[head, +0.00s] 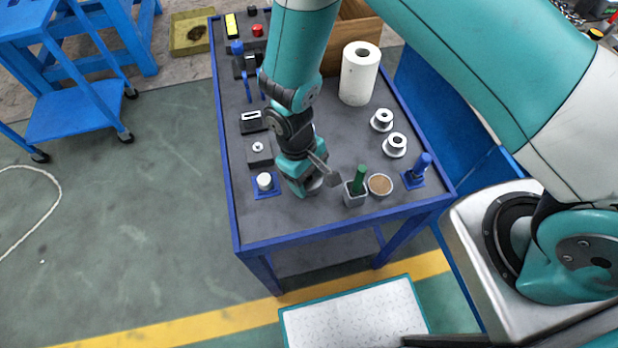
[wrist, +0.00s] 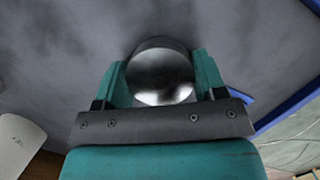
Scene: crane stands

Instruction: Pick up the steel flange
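A shiny round steel piece (wrist: 160,75), apparently the steel flange, sits between the fingers of my gripper (wrist: 160,82) in the wrist view. Both teal fingers lie against its sides with no visible gap. In the head view my gripper (head: 312,187) points down at the front middle of the workbench, low over the top. The steel piece is mostly hidden there, and I cannot tell whether it touches the bench. Two other steel flange-like pieces with central holes stand to the right, one (head: 382,120) behind the other (head: 395,146).
The blue-edged workbench (head: 228,150) is crowded. Right of my gripper are a grey block with a green handle (head: 358,180), a round brown-topped cup (head: 380,185) and a blue piece (head: 417,169). A white knob (head: 264,181) is to the left; a paper roll (head: 359,75) stands behind.

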